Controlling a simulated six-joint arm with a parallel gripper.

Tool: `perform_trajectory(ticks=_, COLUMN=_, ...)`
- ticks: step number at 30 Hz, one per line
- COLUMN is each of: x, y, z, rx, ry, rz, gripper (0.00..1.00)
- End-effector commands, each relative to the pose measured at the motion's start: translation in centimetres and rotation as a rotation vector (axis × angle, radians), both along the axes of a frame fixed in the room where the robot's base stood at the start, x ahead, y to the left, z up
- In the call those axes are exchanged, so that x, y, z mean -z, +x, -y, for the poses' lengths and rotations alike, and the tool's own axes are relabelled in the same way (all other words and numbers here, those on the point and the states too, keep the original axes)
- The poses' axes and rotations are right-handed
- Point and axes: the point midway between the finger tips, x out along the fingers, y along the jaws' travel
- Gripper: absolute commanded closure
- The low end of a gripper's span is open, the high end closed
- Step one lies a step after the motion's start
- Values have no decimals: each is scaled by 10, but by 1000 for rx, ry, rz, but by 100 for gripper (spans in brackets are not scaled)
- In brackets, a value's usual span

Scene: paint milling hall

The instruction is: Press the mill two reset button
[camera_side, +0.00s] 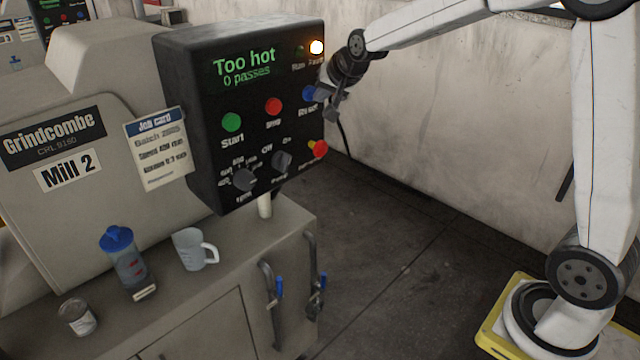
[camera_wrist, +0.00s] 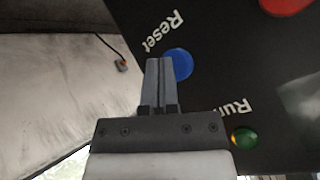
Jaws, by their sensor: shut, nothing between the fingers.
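In the wrist view the blue button (camera_wrist: 180,64) sits beside the word "Reset". My gripper (camera_side: 332,112) is shut and empty. Its fingertips (camera_wrist: 159,62) overlap the left edge of the button in the wrist view. I cannot tell whether they touch it. The panel display reads "Too hot, 0 passes", and the amber lamp (camera_side: 316,47) is lit.
Near the reset are a red button (camera_side: 273,106), a green start button (camera_side: 232,122) and a red emergency knob (camera_side: 318,149). Two dark selector knobs sit below. The floor right of the panel is clear.

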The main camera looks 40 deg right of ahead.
Motion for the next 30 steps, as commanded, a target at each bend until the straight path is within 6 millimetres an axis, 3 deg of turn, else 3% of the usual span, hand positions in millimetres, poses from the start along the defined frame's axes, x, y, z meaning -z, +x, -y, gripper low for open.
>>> perform_trajectory(ticks=30, x=0, y=8, z=0, rx=0, ry=0, rz=0, gripper=100)
